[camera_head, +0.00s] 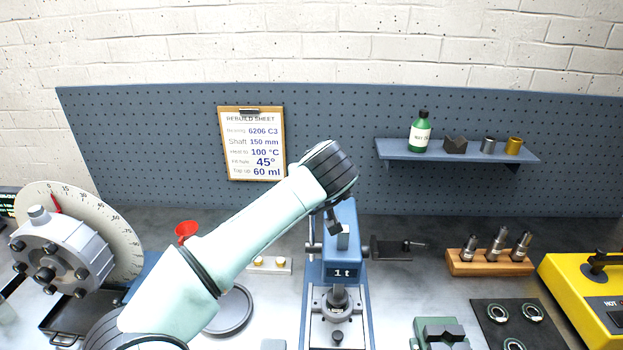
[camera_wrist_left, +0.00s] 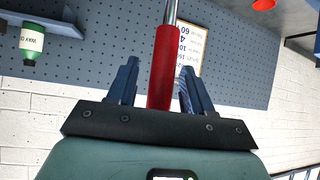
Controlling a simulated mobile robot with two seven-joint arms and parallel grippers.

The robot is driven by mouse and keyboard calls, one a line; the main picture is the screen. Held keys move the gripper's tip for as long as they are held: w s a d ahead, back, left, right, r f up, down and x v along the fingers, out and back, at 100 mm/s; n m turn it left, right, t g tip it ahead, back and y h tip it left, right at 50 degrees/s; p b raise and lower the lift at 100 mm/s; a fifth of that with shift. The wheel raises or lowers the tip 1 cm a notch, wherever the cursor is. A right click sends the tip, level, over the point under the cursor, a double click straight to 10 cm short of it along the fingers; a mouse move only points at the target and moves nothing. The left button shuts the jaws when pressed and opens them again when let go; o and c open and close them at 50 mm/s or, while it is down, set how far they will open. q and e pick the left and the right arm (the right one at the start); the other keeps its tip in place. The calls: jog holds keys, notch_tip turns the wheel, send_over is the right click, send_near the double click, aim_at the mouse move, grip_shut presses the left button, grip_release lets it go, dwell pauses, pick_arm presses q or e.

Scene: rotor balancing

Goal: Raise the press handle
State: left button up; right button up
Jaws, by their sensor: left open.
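The blue press (camera_head: 345,270), marked "1 t", stands at the middle of the bench in the head view. Its handle has a red grip (camera_wrist_left: 164,70) on a steel rod (camera_wrist_left: 171,12), seen close up in the left wrist view; my left arm hides it in the head view. My left gripper (camera_wrist_left: 160,66) is open, with one finger on each side of the red grip. A gap shows at the left finger; I cannot tell whether the right finger touches. In the head view the gripper is mostly hidden behind my wrist. My right gripper is not in view.
A dial fixture (camera_head: 60,255) stands at left, with a red funnel (camera_head: 187,230) nearby. A dark bracket (camera_head: 400,249) juts right of the press. A wooden block (camera_head: 490,264) with metal parts and a yellow unit (camera_head: 585,295) stand at right. A shelf (camera_head: 460,152) hangs behind.

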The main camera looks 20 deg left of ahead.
pick_arm(q)
jog(key=v, duration=1.3)
